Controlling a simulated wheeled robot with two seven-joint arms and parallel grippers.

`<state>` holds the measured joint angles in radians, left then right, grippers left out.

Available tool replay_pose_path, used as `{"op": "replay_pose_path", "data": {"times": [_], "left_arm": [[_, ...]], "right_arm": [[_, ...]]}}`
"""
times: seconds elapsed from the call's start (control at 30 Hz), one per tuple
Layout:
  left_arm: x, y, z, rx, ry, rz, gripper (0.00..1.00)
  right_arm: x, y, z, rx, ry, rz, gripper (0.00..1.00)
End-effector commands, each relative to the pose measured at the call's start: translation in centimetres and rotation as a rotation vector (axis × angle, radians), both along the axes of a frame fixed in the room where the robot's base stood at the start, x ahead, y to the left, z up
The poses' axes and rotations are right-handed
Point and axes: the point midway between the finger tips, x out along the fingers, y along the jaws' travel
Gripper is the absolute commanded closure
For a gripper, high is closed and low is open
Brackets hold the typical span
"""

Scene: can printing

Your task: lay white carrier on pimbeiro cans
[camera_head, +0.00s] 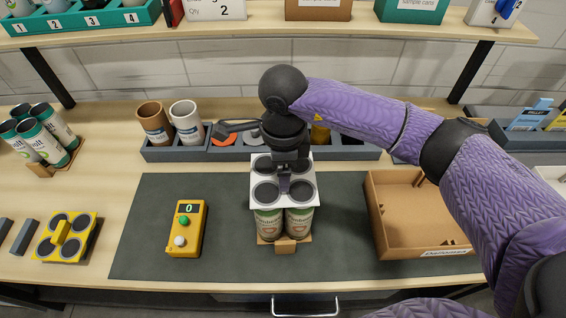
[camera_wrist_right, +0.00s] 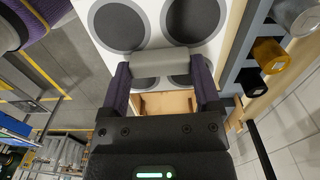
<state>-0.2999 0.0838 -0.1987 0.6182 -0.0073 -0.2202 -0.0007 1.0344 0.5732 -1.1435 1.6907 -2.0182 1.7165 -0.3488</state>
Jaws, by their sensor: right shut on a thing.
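The white carrier (camera_head: 313,178) is a square plate with several dark round discs, directly over the tops of the Pimbeiro cans (camera_head: 269,224). My right gripper (camera_head: 284,186) is shut on its middle handle from above; the wrist view also shows the carrier (camera_wrist_right: 153,32) with the grey handle between the fingers (camera_wrist_right: 162,75). The cans stand upright in a cardboard holder (camera_head: 285,245) on the dark mat. Whether the carrier touches the can tops I cannot tell. The rear cans are hidden beneath it. My left gripper is not in view.
A yellow control box (camera_head: 187,229) reading 0 stands left on the mat (camera_head: 140,235). A yellow carrier (camera_head: 66,236) lies farther left, near other cans (camera_head: 42,135). A cardboard box (camera_head: 421,215) stands right. A grey rack (camera_head: 170,153) with cups lies behind.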

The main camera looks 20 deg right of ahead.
Motion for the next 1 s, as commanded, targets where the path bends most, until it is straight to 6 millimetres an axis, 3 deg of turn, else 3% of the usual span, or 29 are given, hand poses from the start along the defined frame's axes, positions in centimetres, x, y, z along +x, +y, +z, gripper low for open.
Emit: {"op": "replay_pose_path", "data": {"times": [0.27,0.3,0.37,0.67,1.0], "left_arm": [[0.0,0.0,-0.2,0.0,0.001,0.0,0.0],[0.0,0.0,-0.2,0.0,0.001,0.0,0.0],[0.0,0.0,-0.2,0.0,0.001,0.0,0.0],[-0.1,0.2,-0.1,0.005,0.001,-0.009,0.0],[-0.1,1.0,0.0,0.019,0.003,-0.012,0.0]], "right_arm": [[0.0,0.0,-0.2,0.0,0.0,0.0,0.74],[0.0,0.0,-0.1,0.0,0.0,0.0,0.13],[0.0,0.0,-0.1,0.0,0.0,0.0,0.01],[0.0,0.0,0.1,0.001,-0.001,0.0,0.0],[0.1,0.0,8.3,0.001,-0.003,0.0,0.0]]}}
